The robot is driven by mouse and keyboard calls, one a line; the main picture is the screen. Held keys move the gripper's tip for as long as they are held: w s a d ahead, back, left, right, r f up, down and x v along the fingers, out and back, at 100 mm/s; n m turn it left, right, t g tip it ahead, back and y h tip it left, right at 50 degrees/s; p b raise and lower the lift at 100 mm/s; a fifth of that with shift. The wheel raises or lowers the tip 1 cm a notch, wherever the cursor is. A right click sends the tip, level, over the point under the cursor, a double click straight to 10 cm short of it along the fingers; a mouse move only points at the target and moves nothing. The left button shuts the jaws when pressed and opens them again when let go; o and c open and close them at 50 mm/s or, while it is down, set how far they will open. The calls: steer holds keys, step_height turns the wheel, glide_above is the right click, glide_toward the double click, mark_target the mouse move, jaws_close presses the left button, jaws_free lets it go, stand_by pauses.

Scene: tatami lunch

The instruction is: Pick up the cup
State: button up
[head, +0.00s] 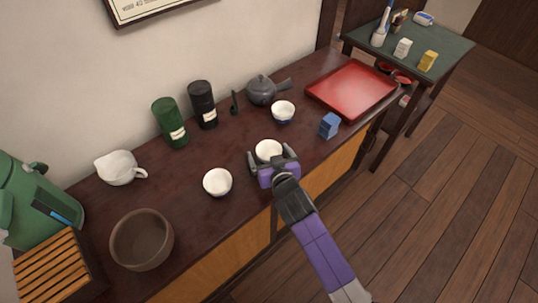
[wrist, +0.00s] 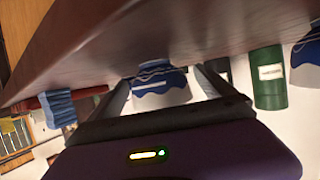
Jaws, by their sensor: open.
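A small white cup (head: 268,149) stands on the dark table, between the spread fingers of my gripper (head: 272,157) in the head view. My gripper is open. In the wrist view, which looks upside down, the cup (wrist: 160,88) shows blue wave markings and lies between the two fingers. I cannot tell if either finger touches it. In the head view the purple gripper body hides the cup's lower front.
Another white cup (head: 217,182) stands to the left, and a blue-based cup (head: 283,112) stands behind. A blue box (head: 329,125) and red tray (head: 352,88) lie to the right. A green canister (head: 170,122), a black canister (head: 203,104) and a teapot (head: 262,90) line the wall.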

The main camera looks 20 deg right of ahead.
steer(key=c, duration=1.5)
steer(key=shift+c, duration=0.2)
steer(key=shift+r, duration=0.1)
step_height(320, 180, up, 20)
steer(key=p, duration=0.2)
steer(key=shift+f, duration=0.2)
